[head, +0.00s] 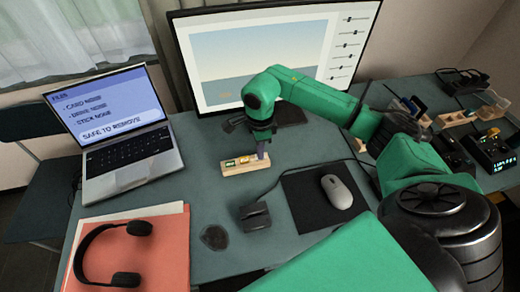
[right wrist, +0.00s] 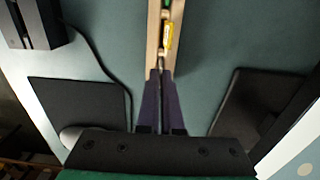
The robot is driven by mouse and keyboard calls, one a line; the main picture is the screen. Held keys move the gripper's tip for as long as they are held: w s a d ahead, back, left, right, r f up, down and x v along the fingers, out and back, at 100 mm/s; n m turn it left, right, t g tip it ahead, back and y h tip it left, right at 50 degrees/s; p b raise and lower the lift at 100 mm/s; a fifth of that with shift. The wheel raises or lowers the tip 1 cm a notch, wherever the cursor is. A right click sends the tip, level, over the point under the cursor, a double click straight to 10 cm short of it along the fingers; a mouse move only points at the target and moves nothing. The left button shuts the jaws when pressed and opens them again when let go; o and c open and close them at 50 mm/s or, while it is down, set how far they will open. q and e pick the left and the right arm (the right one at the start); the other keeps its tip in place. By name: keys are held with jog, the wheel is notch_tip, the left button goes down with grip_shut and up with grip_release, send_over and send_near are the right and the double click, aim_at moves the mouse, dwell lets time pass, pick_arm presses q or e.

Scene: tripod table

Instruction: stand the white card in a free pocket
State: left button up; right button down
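The wooden pocket block (head: 233,168) stands mid-table in front of the monitor. It holds a green piece (head: 229,163) and a yellow piece (head: 246,159); the right wrist view shows the yellow piece (right wrist: 168,37) just beyond my fingers. My right gripper (head: 262,153) points down at the right end of the block. In the right wrist view its purple fingers (right wrist: 161,75) are nearly together, with a thin strip between them. This seems to be the white card, edge-on; its face is hidden. I cannot tell how deep it sits. My left gripper is out of view.
A laptop (head: 129,145) stands at left, with headphones (head: 112,260) on a red folder below. A black cabled box (head: 255,216), a dark coaster (head: 214,237) and a mouse (head: 337,191) on a black pad (head: 309,205) lie in front. Wooden holders (head: 455,119) stand at far right.

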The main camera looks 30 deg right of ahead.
jog(key=shift+f+b, duration=0.3)
jog(key=shift+f, duration=0.1)
jog(key=c, duration=1)
grip_release()
notch_tip(320, 180, up, 15)
jog(key=b, duration=0.1)
jog(key=shift+f, duration=0.2)
